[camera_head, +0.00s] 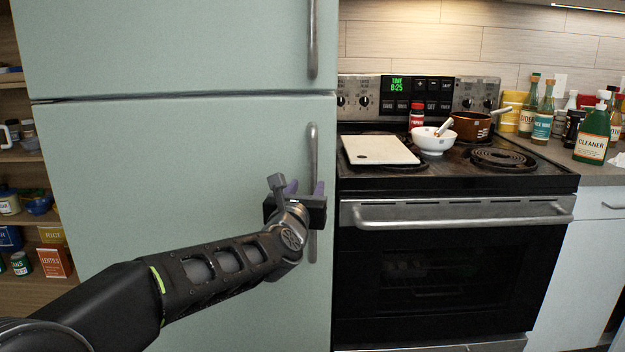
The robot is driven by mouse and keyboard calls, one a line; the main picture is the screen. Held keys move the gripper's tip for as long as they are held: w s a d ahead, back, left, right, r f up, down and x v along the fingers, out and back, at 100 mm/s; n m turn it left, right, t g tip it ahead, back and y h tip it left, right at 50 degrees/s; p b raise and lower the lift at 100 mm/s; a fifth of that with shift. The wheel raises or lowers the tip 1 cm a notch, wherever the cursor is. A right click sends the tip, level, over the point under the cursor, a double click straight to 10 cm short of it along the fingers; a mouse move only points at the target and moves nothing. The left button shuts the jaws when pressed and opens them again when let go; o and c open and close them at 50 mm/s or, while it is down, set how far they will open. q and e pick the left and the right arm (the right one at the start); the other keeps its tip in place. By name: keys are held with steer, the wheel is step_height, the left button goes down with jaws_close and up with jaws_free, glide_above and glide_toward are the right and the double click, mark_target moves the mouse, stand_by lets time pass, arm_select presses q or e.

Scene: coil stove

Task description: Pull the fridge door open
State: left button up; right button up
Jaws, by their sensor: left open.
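The fridge (150,160) is pale green and stands left of the stove, with an upper door (170,45) and a lower door (110,200). Both doors are shut. A vertical metal handle (313,140) runs along the right edge of the lower door, and another handle (313,40) is on the upper door. My left gripper (305,188) is open at the middle of the lower handle, with its fingers pointing up and away. The gripper body hides part of the handle, and I cannot tell whether the fingers touch it. My right gripper is not in view.
The coil stove (450,270) stands right of the fridge, carrying a white board (379,150), a white bowl (432,140) and a brown pot (471,126). Bottles (593,135) stand on the right counter. Shelves (30,165) with food are at the left.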

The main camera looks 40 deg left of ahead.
mark_target(312, 179)
arm_select(q)
steer(key=x, duration=0.7)
steer(key=shift+w+a, duration=0.15)
steer(key=shift+w, duration=0.1)
steer(key=shift+c, duration=0.2)
jaws_close()
stand_by(1.0)
